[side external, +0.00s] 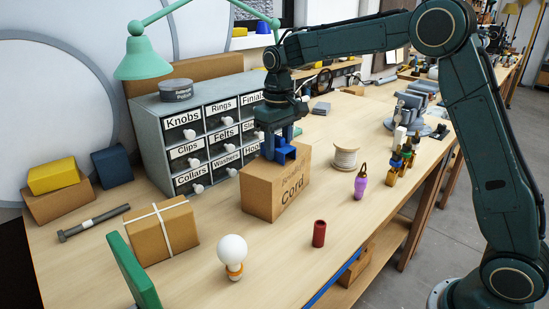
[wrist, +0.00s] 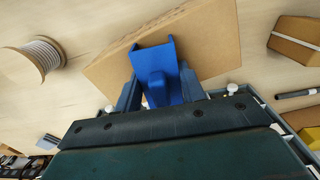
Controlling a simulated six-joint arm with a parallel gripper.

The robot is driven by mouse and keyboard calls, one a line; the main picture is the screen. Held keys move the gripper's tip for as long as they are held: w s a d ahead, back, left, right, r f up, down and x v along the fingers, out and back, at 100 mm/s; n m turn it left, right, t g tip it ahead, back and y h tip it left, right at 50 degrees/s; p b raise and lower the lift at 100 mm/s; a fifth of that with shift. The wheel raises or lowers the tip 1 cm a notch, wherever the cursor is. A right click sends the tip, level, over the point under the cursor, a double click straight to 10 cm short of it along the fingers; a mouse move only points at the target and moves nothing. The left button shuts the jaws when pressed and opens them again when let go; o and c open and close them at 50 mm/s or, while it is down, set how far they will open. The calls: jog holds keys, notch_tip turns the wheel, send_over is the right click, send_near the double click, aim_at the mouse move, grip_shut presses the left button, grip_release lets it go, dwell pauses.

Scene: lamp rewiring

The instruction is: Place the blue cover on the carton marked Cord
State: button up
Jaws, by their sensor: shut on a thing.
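The blue cover (side external: 285,154) is a small bright blue channel-shaped piece. My gripper (side external: 276,137) points down and is shut on it. In the wrist view the cover (wrist: 154,62) sits between the two fingers, with a raised blue part inside its walls. The brown carton marked Cord (side external: 277,196) stands upright on the bench, directly below the cover. The cover is at the carton's top face, towards its back edge in the side view. I cannot tell whether they touch. The carton's top (wrist: 209,38) also fills the area behind the cover in the wrist view.
The labelled drawer cabinet (side external: 205,128) stands close behind the carton. A cord spool (side external: 344,158) is to its right. A red cylinder (side external: 319,233), a bulb (side external: 232,252) and a strapped carton (side external: 163,232) stand nearer the front. A dark blue block (side external: 112,166) is at left.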

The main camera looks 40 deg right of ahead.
aim_at(279, 137)
jog(key=o, duration=1)
notch_tip(279, 137, up, 12)
jog(key=shift+f, duration=0.1)
jog(key=shift+r, duration=0.2)
dwell(0.5)
